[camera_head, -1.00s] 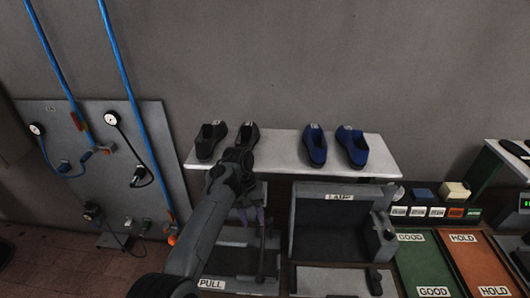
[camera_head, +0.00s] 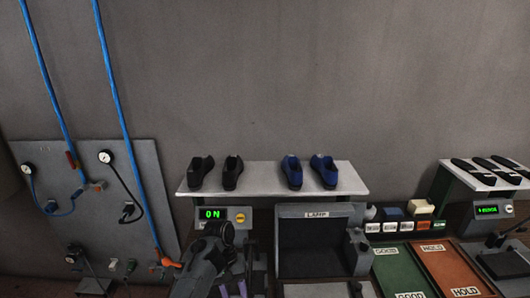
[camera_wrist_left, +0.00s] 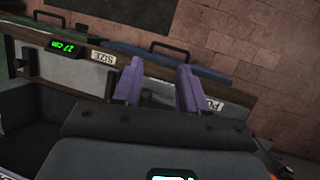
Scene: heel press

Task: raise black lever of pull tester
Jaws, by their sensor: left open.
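The pull tester (camera_head: 239,215) stands below the left end of the shoe shelf, with a green "0 N" display and a yellow button on its face. My left arm covers much of its lower part in the head view. A thin dark upright bar beside my fingers may be the black lever; I cannot tell its position clearly. My left gripper (camera_head: 233,287) is in front of the tester, with purple fingers pointing down. In the left wrist view, the gripper (camera_wrist_left: 158,85) is open with nothing between its fingertips, near a label starting "PU". My right gripper is not in view.
A grey lamp box (camera_head: 315,245) stands close on the right of the tester. A white shelf (camera_head: 262,178) above holds black and blue shoes. Green (camera_head: 398,270) and orange (camera_head: 447,268) trays lie right. A gauge panel (camera_head: 95,200) with blue hoses is left.

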